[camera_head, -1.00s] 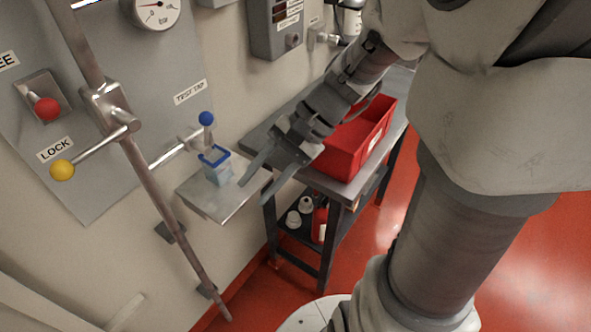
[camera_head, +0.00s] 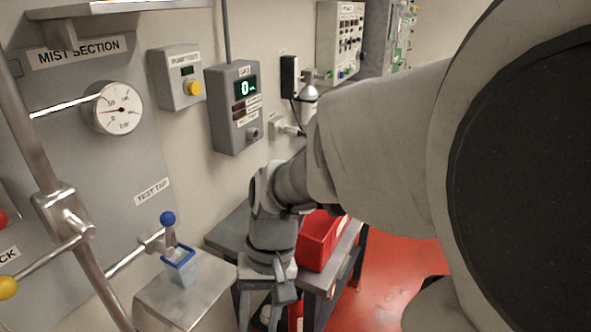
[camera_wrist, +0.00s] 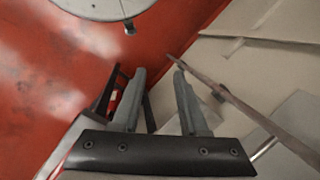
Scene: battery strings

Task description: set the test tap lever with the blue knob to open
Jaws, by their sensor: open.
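The test tap lever carries a blue knob (camera_head: 167,218) and stands nearly upright on the tap body (camera_head: 152,240), below the "TEST TAP" label. A clear cup with a blue rim (camera_head: 181,271) stands under the tap on a steel shelf (camera_head: 150,300). My gripper (camera_head: 262,306) points downward in the head view, to the right of the tap and shelf and apart from the knob. In the wrist view my gripper (camera_wrist: 160,74) has its two fingers spread with nothing between them. The blue knob does not show in the wrist view.
A vertical steel rod (camera_head: 62,205) with a yellow-knobbed lever (camera_head: 8,288) stands left of the tap. A gauge (camera_head: 118,108) and wall boxes are above. A red bin (camera_head: 318,240) sits on a dark cart behind my arm. Red floor is open at the right.

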